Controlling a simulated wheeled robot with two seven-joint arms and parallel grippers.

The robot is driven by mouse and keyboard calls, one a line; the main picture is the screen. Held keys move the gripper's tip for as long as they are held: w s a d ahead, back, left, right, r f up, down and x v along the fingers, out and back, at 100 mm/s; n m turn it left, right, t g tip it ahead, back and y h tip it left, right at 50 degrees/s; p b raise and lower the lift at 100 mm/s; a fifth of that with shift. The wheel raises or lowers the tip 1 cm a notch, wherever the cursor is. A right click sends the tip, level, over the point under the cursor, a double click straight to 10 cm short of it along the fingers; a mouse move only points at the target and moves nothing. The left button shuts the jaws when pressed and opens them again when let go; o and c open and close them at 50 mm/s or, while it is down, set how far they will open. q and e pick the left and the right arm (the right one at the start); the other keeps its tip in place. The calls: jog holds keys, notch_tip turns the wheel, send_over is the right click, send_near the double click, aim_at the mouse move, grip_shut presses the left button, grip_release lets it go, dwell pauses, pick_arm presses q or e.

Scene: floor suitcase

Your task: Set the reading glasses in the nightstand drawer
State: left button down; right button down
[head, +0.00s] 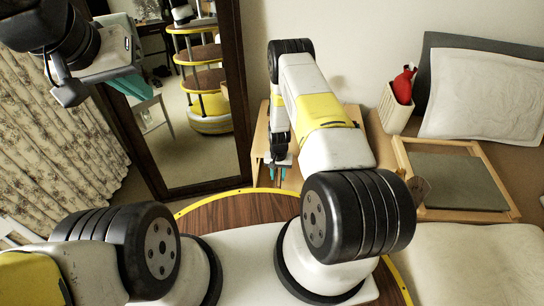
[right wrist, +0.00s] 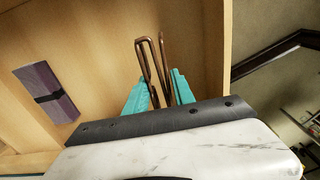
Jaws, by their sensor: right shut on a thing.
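The brown-framed reading glasses (right wrist: 163,66) show in the right wrist view as thin folded bars standing out between the teal fingertips. My right gripper (right wrist: 160,90) is shut on them; it also shows in the head view (head: 279,172), low beside the nightstand (head: 261,140), largely hidden under my right arm. In the right wrist view the glasses are over the light wooden drawer (right wrist: 100,50), close to its right wall. I cannot tell whether they touch its floor. My left gripper (head: 128,88) is raised at the upper left, away from the nightstand; its finger gap is not clear.
A purple item with a dark band (right wrist: 47,92) lies in the left of the drawer. A white holder (head: 394,108) with a red object (head: 403,85) and a wooden-framed tray (head: 455,213) are at the right. A tall mirror (head: 185,150) stands at the left.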

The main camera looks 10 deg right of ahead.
jog(key=shift+f, duration=2.4)
jog(key=c, duration=1.1)
grip_release()
jog(key=shift+f, duration=0.1)
jog(key=shift+o, duration=0.2)
